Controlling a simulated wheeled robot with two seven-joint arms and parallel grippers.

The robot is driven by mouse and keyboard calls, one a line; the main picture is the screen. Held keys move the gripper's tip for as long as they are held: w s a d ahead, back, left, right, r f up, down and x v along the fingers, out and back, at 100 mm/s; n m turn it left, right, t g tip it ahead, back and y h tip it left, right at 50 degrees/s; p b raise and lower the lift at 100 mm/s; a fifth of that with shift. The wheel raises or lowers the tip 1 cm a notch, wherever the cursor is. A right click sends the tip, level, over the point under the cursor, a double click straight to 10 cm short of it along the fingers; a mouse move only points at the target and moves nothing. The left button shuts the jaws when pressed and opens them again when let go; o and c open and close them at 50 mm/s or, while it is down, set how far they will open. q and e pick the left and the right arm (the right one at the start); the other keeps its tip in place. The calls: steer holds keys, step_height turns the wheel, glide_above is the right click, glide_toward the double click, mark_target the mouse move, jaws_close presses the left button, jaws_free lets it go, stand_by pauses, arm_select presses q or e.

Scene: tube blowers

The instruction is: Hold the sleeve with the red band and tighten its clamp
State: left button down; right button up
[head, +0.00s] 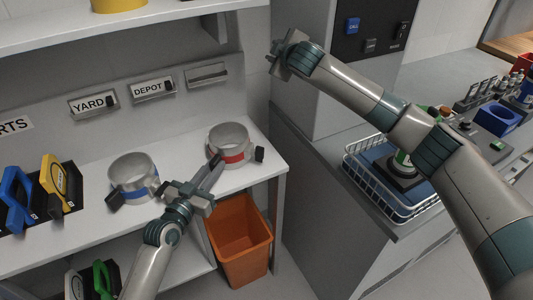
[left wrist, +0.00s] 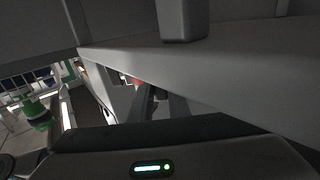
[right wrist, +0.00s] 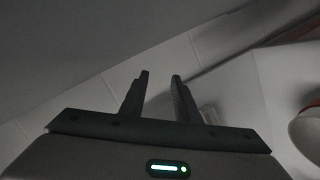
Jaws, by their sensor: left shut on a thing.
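The sleeve with the red band (head: 230,143) is a grey metal ring standing upright near the right end of the white shelf. Its red band (head: 233,159) shows low on the front. The clamp's dark knob (head: 259,154) sticks out at the sleeve's right side. My left gripper (head: 216,172) reaches in from the front left and is shut on the sleeve's near left side; the exact contact is hard to see. In the left wrist view a small red patch shows beside the fingers (left wrist: 160,103). My right gripper (head: 273,58) is raised above and right of the sleeve, open and empty (right wrist: 161,76).
A sleeve with a blue band (head: 134,174) stands to the left on the shelf (head: 92,194). Blue and yellow tools (head: 40,190) stand farther left. An orange bin (head: 240,240) is below. A wire basket (head: 370,190) sits on the right counter, under my right arm.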

steer(key=s+d+r+n+t+y, duration=0.1)
steer(key=s+r+n+t+y, duration=0.2)
steer(key=n, duration=0.5)
steer(key=n+g+y, duration=0.6)
steer(key=n+g, duration=0.6)
steer(key=n, duration=1.4)
glide_toward(258, 154)
steer(key=s+d, duration=0.1)
steer(key=d, duration=0.3)
steer(key=shift+d+r, duration=0.2)
steer(key=shift+r, duration=0.25)
steer(key=shift+a+m, duration=0.1)
steer(key=shift+m, duration=0.2)
steer(key=x, duration=1.2)
steer(key=shift+r, duration=0.15)
jaws_close()
